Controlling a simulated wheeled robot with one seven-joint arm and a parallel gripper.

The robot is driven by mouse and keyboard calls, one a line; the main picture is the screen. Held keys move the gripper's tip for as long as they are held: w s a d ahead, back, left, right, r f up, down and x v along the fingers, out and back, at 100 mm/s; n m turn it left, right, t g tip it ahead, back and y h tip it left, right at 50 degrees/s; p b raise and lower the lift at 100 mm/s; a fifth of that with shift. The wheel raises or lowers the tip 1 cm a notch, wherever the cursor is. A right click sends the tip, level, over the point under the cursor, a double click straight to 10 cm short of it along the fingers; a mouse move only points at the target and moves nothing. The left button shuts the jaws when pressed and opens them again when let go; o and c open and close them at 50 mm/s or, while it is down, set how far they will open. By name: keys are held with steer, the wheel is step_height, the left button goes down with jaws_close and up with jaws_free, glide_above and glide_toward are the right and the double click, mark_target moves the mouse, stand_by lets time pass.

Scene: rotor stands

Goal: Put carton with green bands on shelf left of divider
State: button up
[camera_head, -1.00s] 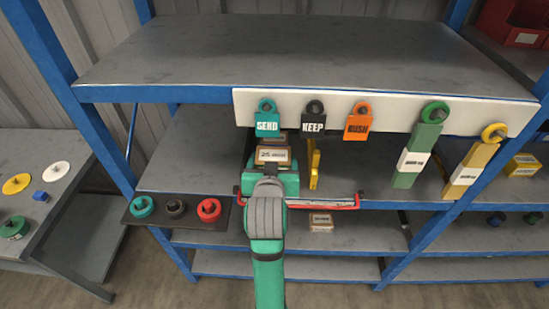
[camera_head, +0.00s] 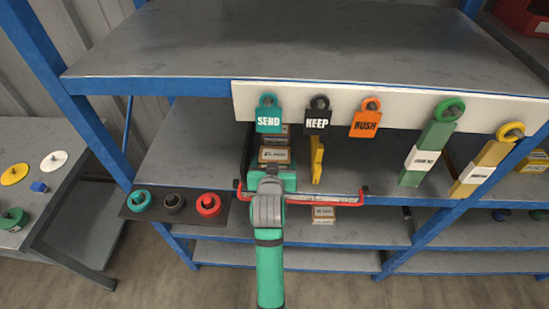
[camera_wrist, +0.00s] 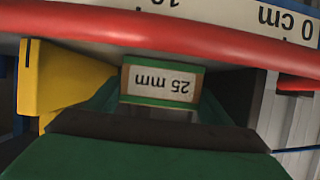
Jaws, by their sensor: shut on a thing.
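The carton with green bands (camera_wrist: 161,86) shows in the wrist view with an upside-down "25 mm" label, between my gripper's fingers. In the head view, the carton (camera_head: 274,156) is just beyond my gripper (camera_head: 272,172), which is shut on it over the middle shelf (camera_head: 215,150). The yellow divider (camera_head: 317,160) stands to its right, close but apart; the divider also shows at the left of the wrist view (camera_wrist: 62,85). I cannot tell whether the carton's underside touches the shelf. My gripper hides its lower front.
A red bar (camera_head: 325,202) runs along the shelf's front, near my gripper. SEND (camera_head: 268,121), KEEP (camera_head: 317,121) and RUSH (camera_head: 366,124) tags hang from the white board above. Another carton (camera_head: 323,215) sits on the shelf below. Bare shelf lies right of the divider.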

steer(key=shift+f, duration=0.15)
steer(key=o, duration=1.2)
steer(key=shift+s+r, duration=0.2)
steer(key=shift+r, duration=0.05)
steer(key=v, duration=1.1)
steer(key=shift+s+r, duration=0.1)
steer(key=shift+s, duration=0.25)
